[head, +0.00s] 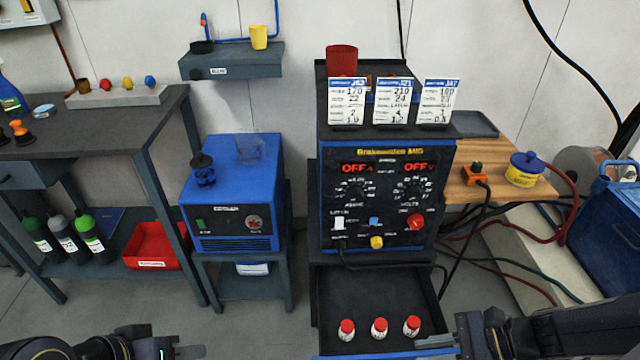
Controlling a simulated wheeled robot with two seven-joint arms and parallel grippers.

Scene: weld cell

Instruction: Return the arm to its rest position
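My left gripper (188,351) is at the bottom edge of the head view, left of centre, over the floor. It is partly cut off by the frame, and I cannot tell whether its fingers are apart. It touches nothing that I can see. My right gripper (436,345) comes in from the bottom right and points left. Its fingertips are at the right front of the open drawer (350,288) under the welder, close to the right-hand red-capped bottle (411,326). I see nothing held in it, and its opening is unclear.
The blue welder (335,205) stands in the centre, both displays reading OFF, with three cards on top. A blue cooler (232,185) and a dark workbench (95,130) are on the left. A wooden shelf (480,155), cables and a blue case (605,235) are on the right.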

